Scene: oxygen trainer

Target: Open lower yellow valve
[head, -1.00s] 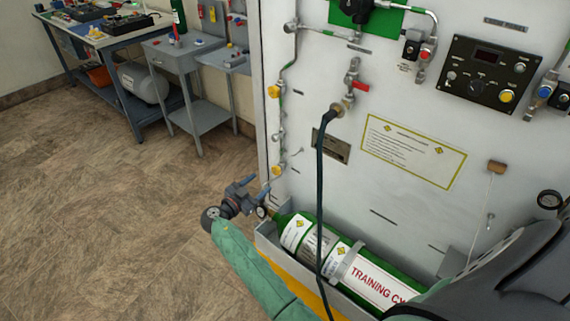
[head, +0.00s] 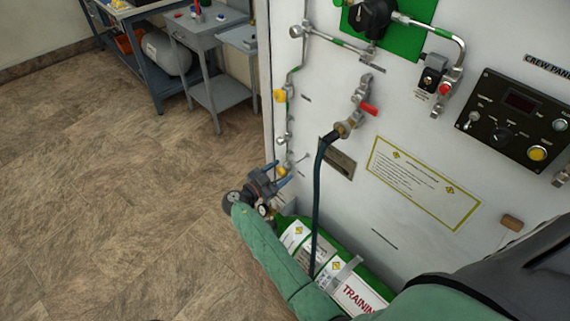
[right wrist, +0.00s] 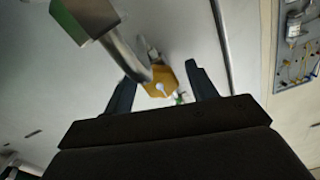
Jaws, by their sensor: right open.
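The lower yellow valve (head: 284,170) is a small yellow handle low on the thin pipe near the panel's left edge. My right gripper (head: 279,174) is open beside it, with its fingers pointing at the pipe. In the right wrist view, a yellow valve handle (right wrist: 160,80) shows between the two spread fingers (right wrist: 160,90), a little beyond them. I cannot tell whether a finger touches it. The upper yellow valve (head: 280,96) is higher on the same pipe. My left gripper is not in view.
The green training cylinder (head: 345,265) lies just below my gripper, partly hidden by my right arm. A dark hose (head: 317,190) hangs from a fitting with a red handle (head: 368,109).

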